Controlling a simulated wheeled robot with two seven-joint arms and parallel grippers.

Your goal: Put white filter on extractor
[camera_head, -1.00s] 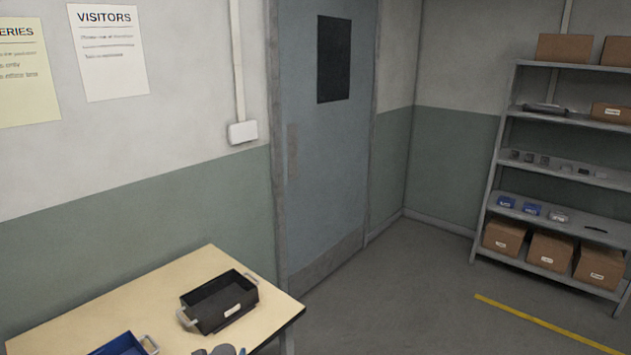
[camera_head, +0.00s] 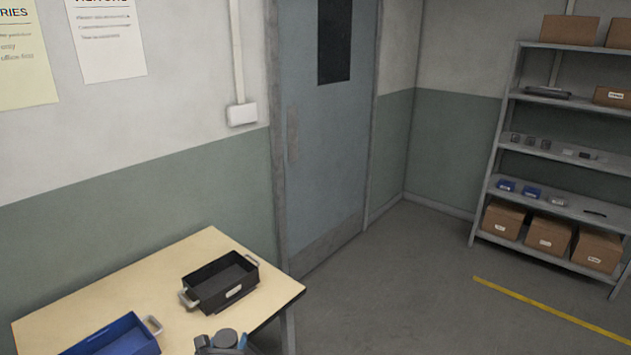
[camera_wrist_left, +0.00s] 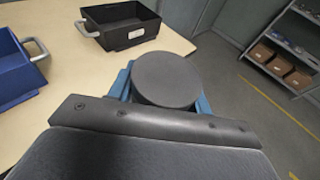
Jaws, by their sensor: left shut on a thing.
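My left gripper (camera_head: 224,345) shows at the bottom edge of the head view, in front of the table's near side. It is shut on a round dark grey object (camera_wrist_left: 167,79), which has a flat circular top and sits between the blue fingers in the left wrist view. The same object (camera_head: 226,337) shows small in the head view. I cannot make out a white filter for certain, and I cannot identify an extractor in either view. My right gripper is in neither view.
A wooden table (camera_head: 150,260) holds a black tray (camera_head: 222,282) with grey handles and a blue tray (camera_head: 115,336) to its left. A shelf rack (camera_head: 560,148) with boxes and small items stands at the far right. Open floor (camera_head: 400,275) lies between, with a yellow line.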

